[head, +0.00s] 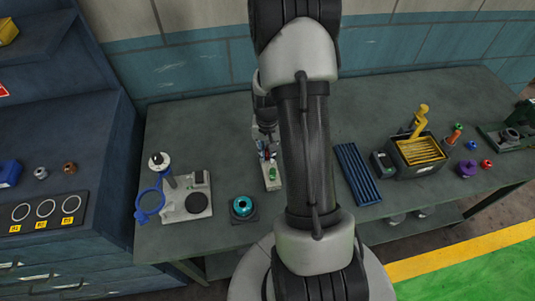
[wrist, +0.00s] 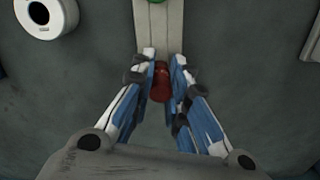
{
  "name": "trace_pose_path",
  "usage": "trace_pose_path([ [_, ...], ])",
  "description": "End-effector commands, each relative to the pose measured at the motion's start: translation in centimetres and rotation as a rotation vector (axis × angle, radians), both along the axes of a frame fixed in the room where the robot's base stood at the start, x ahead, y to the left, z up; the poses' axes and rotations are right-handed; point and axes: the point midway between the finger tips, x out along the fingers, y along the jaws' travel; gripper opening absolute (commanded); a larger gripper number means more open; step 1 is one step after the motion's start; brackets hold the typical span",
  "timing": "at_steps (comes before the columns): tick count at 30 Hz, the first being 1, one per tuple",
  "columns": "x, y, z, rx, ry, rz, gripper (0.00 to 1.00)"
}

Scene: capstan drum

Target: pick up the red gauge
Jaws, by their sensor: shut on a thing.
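The red gauge (wrist: 160,90) is a small dark red rounded piece between my fingertips in the wrist view. My gripper (wrist: 163,84), with blue and white fingers, is shut on it from both sides. The fingers hide part of the gauge. In the wrist view it shows at the end of a pale narrow strip (wrist: 158,32); I cannot tell whether it touches the strip or is clear of it. In the head view my gripper (head: 266,155) is over the bench, left of my arm, and the gauge is hard to make out there.
A green piece (head: 271,173) lies on the pale strip. To the left are a teal ring on a dark base (head: 243,207) and a pale plate with a blue ring (head: 150,203). To the right are a blue ribbed tray (head: 357,174) and a dark box (head: 418,153).

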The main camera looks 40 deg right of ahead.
Motion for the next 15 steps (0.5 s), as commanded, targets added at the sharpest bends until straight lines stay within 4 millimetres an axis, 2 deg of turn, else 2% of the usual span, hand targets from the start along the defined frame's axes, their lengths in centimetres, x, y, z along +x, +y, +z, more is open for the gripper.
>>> trace_pose_path([
  [9,0.0,0.0,0.2,-0.001,-0.001,0.0,0.0],
  [15,0.1,0.0,2.1,-0.001,-0.003,0.0,0.0],
])
